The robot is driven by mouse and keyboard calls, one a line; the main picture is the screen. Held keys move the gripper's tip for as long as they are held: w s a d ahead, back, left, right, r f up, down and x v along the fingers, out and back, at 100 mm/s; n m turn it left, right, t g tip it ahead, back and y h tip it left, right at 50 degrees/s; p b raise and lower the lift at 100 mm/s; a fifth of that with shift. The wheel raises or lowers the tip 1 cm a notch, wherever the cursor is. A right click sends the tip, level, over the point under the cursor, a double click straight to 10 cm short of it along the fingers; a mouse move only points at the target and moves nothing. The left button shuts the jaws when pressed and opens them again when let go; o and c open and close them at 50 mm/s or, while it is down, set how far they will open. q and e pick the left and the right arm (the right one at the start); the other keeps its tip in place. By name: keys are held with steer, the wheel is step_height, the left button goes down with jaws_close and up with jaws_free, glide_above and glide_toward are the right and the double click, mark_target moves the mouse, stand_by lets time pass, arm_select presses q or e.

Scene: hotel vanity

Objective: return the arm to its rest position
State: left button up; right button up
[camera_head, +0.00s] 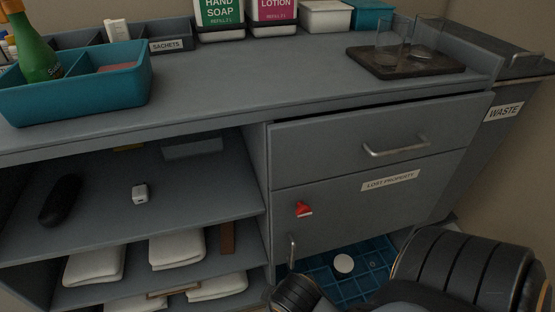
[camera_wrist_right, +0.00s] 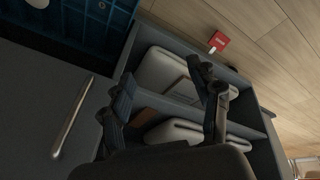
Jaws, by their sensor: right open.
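My right gripper (camera_wrist_right: 163,75) is open, with its two dark fingers spread apart in the right wrist view. Nothing shows held between them. Behind the fingers are low shelves with folded white towels (camera_wrist_right: 168,72); I cannot tell how near they are. In the head view my dark right arm comes in at the bottom right, in front of the lower cabinet. Its fingers cannot be made out there. My left gripper is not in view.
A blue gridded tray (camera_head: 325,283) holding a white round thing (camera_head: 344,263) lies low beside my right arm. Metal handles (camera_head: 397,147) stick out from the cabinet. A teal caddy (camera_head: 128,88) and a dark glass tray (camera_head: 447,66) stand on the counter, clear between them.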

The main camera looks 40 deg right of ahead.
steer(key=shift+s+a+r+m+y, duration=0.25)
steer(key=shift+s+r+m, duration=0.15)
steer(key=shift+s+m, duration=0.15)
steer(key=shift+s+a+r+m+y, duration=0.25)
steer(key=shift+s+r+m, duration=0.15)
steer(key=shift+s+m, duration=0.15)
steer(key=shift+w, duration=0.1)
